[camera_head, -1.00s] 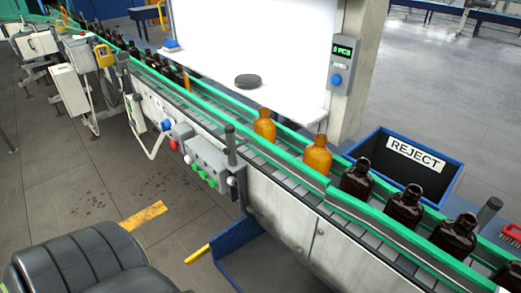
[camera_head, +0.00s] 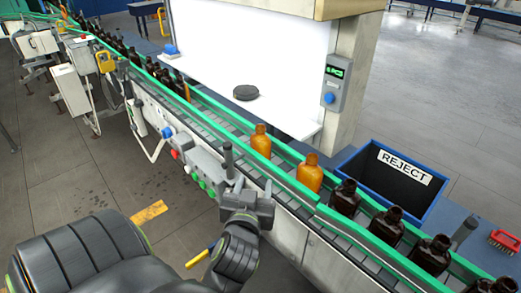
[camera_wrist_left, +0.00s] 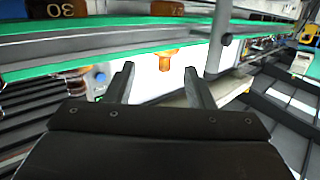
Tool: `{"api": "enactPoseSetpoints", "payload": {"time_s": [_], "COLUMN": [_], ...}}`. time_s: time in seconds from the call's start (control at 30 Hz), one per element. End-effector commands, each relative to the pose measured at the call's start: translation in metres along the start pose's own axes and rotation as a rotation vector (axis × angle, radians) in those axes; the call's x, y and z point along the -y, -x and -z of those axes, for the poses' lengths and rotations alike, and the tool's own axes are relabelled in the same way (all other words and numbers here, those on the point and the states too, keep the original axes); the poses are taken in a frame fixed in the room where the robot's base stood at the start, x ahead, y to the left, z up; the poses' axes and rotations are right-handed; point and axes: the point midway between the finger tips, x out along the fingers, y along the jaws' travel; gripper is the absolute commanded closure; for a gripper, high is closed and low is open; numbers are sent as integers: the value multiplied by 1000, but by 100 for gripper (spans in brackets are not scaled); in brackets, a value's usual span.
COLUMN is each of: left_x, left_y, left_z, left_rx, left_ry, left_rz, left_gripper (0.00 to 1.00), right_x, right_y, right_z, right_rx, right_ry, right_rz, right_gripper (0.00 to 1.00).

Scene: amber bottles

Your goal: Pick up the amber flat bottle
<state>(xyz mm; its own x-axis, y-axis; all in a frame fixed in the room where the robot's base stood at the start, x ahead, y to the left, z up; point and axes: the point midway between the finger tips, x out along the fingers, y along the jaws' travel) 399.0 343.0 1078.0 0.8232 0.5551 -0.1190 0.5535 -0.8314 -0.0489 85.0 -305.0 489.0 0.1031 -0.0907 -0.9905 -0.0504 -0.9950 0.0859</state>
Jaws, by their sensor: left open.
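Two amber bottles stand upright on the conveyor in the head view, one farther left (camera_head: 261,140) and one nearer the reject bin (camera_head: 309,174). I cannot tell which is the flat one. My left gripper (camera_head: 252,191) is open and empty, on the near side of the conveyor, short of both bottles and apart from them. In the left wrist view, the gripper (camera_wrist_left: 160,86) has its two fingers spread. An amber bottle (camera_wrist_left: 166,61) appears upside down beyond the gap between them, partly hidden by the green rail. My right gripper is out of view.
Green guide rails (camera_head: 282,178) line the conveyor. Several dark bottles (camera_head: 345,198) stand to the right of the amber ones. A blue reject bin (camera_head: 366,157) is behind the line. A control box (camera_head: 205,168) with an upright post is close to my left gripper.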

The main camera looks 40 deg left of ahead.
Motion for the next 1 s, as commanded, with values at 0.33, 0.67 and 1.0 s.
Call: {"api": "enactPoseSetpoints", "payload": {"time_s": [0.33,0.67,1.0], "left_x": [7,8,11], "left_y": [-2,-34,-86], "left_z": [42,49,57], "left_rx": [-129,-124,-121], "left_ry": [51,46,45], "left_rz": [30,30,34], "left_gripper": [51,51,51], "right_x": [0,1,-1], "right_y": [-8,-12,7], "right_z": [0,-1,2], "right_rx": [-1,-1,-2], "right_ry": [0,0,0], "right_rz": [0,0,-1], "right_gripper": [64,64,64]}}
